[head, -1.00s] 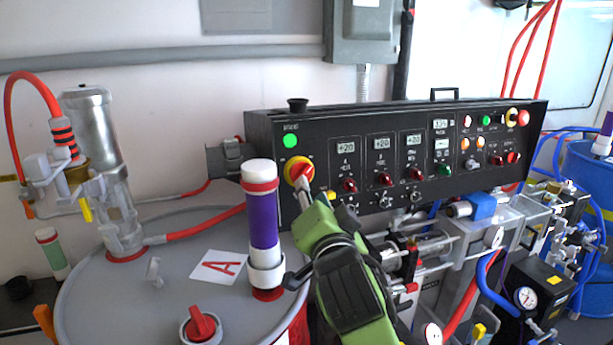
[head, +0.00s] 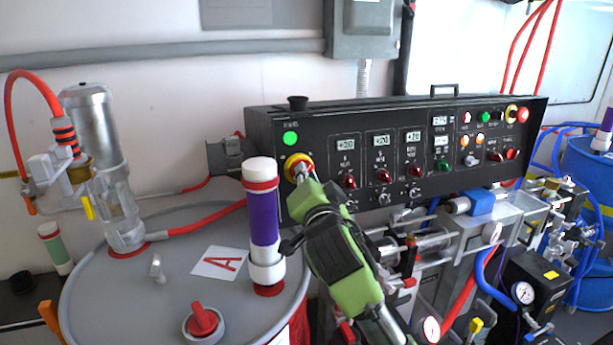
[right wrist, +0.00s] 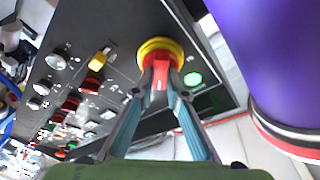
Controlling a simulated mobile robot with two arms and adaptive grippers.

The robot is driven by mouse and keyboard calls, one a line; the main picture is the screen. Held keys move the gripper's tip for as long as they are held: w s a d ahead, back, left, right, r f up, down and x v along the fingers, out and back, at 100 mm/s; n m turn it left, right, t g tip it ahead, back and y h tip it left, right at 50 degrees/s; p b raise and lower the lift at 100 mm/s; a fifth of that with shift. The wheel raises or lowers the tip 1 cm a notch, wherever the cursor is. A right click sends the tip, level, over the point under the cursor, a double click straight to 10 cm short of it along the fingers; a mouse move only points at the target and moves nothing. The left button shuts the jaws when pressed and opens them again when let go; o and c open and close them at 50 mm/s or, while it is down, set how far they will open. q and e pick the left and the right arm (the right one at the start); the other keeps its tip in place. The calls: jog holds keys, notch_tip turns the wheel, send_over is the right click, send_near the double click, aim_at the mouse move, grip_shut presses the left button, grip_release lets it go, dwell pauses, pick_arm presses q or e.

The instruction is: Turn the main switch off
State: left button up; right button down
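The main switch is a red rotary handle on a yellow round base (head: 292,161) at the left end of the black control panel. My right gripper (head: 302,174) reaches it from the lower right and covers much of the handle in the head view. In the right wrist view, the red handle (right wrist: 160,74) lies between the two fingertips of my right gripper (right wrist: 161,80). The fingers are close on both sides of it and look shut on it. The handle's exact angle is hard to read. My left gripper is not in view.
A lit green lamp (head: 290,138) sits above the switch. A purple cylinder (head: 264,222) stands just left of my right gripper, on the grey drum lid (head: 180,290). It is large in the right wrist view (right wrist: 270,60). Pumps and hoses crowd the space below the panel.

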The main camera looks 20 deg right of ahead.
jog(key=shift+n, duration=0.3)
jog(key=shift+d+f+n+y+p, duration=0.1)
jog(key=shift+n+y+p, duration=0.95)
jog(key=shift+n+p, duration=1.8)
jog(key=shift+d+r+n+y+p, duration=0.1)
jog(key=shift+n+y+p, duration=1.2)
jog(key=shift+n, duration=2.85)
jog(key=shift+f+n+y+p, duration=0.1)
jog(key=shift+n+y+p, duration=0.75)
jog(key=shift+n+p, duration=2.1)
jog(key=shift+n+b, duration=0.55)
jog(key=shift+n, duration=0.1)
jog(key=c, duration=2)
grip_release()
